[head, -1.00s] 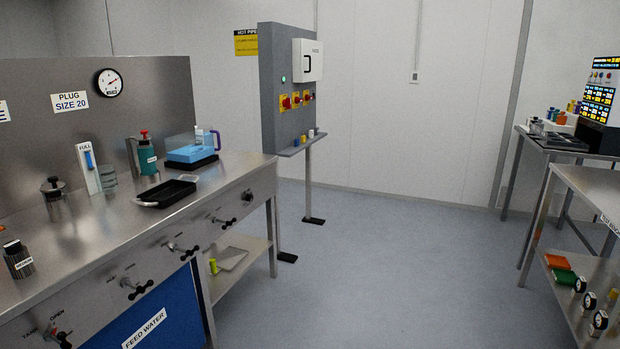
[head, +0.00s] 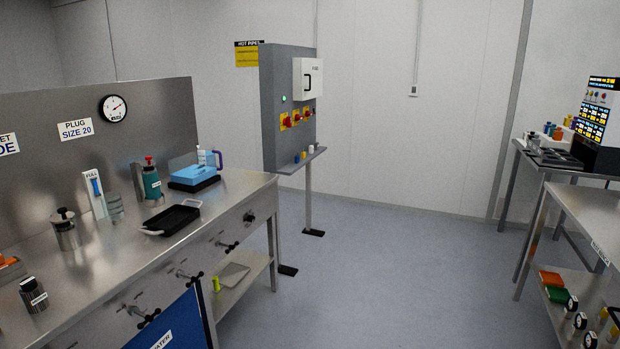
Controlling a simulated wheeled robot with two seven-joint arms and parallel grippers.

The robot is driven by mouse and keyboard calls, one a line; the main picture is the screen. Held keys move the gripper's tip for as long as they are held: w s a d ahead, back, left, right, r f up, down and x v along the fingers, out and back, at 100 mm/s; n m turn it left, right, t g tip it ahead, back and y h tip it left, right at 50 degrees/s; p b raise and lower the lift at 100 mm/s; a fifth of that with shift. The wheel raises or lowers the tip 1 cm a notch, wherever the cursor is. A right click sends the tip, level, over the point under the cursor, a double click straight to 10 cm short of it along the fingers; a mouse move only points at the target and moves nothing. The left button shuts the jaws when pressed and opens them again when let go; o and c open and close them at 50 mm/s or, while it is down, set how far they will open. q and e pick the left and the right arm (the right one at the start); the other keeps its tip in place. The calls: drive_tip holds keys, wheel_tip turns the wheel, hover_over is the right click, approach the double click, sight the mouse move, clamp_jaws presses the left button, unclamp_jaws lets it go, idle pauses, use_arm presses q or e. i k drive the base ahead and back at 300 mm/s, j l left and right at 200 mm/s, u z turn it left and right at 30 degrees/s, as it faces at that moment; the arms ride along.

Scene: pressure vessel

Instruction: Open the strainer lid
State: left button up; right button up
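No part is clearly readable as the strainer. A steel canister with a black knob on its lid (head: 65,228) stands upright on the left steel bench and may be it; the lid looks closed. A smaller dark-topped steel cylinder (head: 33,294) with a label too small to read stands nearer, at the left. Neither of my grippers is in view.
The steel bench (head: 205,230) also holds a black tray (head: 172,219), a green bottle (head: 151,183) and a blue box (head: 196,175). Valve handles (head: 143,317) stick out of its front. A grey switch panel (head: 285,110) stands behind. The middle floor is clear.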

sight(63, 215)
drive_tip(key=u, duration=1.35)
